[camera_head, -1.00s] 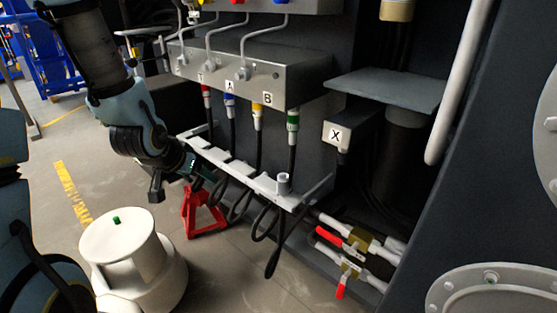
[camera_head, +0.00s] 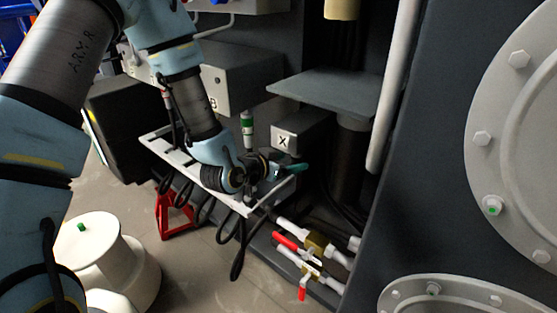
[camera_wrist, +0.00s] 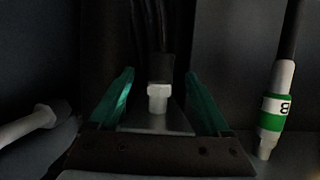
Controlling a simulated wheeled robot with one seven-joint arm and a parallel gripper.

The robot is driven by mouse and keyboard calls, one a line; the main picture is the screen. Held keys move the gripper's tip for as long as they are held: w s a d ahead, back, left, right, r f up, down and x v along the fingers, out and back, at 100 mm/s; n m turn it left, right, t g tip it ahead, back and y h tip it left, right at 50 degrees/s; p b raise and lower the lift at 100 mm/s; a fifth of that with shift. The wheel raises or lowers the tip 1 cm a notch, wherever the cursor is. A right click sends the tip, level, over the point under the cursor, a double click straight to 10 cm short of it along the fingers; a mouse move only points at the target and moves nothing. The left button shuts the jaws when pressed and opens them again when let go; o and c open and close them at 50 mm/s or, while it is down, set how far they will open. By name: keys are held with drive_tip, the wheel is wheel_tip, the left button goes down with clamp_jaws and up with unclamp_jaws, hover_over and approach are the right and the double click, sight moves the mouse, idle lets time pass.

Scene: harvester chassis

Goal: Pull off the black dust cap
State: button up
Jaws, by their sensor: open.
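My gripper (camera_head: 288,168) has green fingers and is below and in front of the grey box marked X (camera_head: 284,141). In the wrist view, the fingers stand apart on either side of a pale hex fitting (camera_wrist: 158,97). A black cylindrical part, apparently the dust cap (camera_wrist: 161,68), adjoins this fitting between the fingertips. I see no clear contact with either finger. In the head view my gripper and wrist hide the cap.
A green-banded hose connector (camera_head: 247,127) hangs left of the X box; it also shows in the wrist view (camera_wrist: 272,112). A pale rack (camera_head: 165,146) with looped black hoses lies below. Red-handled valves (camera_head: 302,257) sit lower right. A grey shelf (camera_head: 325,80) juts out above.

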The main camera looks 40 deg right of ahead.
sight(292, 162)
drive_tip(key=shift+p+x, duration=0.3)
drive_tip(key=shift+x, duration=1.35)
drive_tip(key=shift+c, duration=0.3)
clamp_jaws()
drive_tip(key=c, duration=0.7)
unclamp_jaws()
clamp_jaws()
drive_tip(key=shift+f, duration=0.3)
wheel_tip(292, 162, down, 4)
drive_tip(key=b, duration=0.4)
